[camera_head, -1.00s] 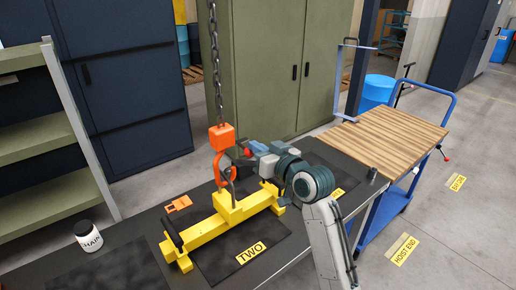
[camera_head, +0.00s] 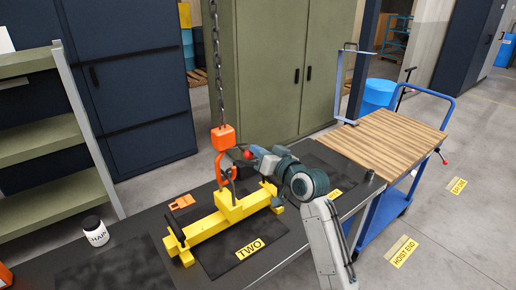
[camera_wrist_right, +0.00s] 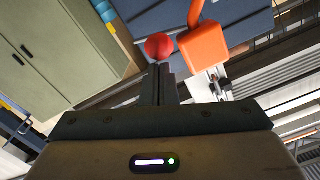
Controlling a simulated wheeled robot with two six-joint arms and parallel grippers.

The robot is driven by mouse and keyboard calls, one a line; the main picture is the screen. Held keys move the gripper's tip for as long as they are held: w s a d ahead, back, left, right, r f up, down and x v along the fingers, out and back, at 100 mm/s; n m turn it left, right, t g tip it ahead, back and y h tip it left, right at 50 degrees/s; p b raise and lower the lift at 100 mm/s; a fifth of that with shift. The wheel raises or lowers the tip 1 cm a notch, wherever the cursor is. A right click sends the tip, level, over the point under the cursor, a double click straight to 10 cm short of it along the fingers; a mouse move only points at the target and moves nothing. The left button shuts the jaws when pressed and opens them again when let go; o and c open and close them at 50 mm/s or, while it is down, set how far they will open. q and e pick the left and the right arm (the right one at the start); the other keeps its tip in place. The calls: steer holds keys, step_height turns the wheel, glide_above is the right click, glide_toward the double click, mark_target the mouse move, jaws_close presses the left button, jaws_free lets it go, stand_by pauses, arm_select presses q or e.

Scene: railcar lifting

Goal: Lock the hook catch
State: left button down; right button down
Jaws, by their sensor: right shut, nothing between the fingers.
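The orange hook (camera_head: 220,166) hangs from an orange block (camera_head: 222,138) on a chain over the yellow lifting beam (camera_head: 208,227). Its lower part is beside a dark ring at the beam's top; whether it passes through the ring is too small to tell. A red ball knob (camera_head: 248,154) shows to the right of the hook. My right gripper (camera_wrist_right: 164,70) is shut and empty, its fingertips just below the red knob in the right wrist view; contact is unclear. An orange block-like part (camera_wrist_right: 204,46) is right of them. The catch's position is unclear. My left gripper is out of view.
The beam lies on a dark mat marked TWO (camera_head: 250,249) on the bench. A small orange piece (camera_head: 181,202) and a labelled jar (camera_head: 95,231) are to the left. A blue trolley with a wooden top (camera_head: 390,140) stands at the right, a green cabinet (camera_head: 275,70) behind.

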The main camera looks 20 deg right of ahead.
steer(key=f+m+p, duration=0.1)
steer(key=m, duration=0.2)
steer(key=f+m+p, duration=0.2)
steer(key=m, duration=0.1)
steer(key=f+m+p, duration=0.1)
steer(key=m, duration=0.2)
steer(key=shift+s+a+f+m+y, duration=0.1)
steer(key=shift+a+f+m+y, duration=0.2)
steer(key=shift+a+y, duration=0.1)
stand_by(0.7)
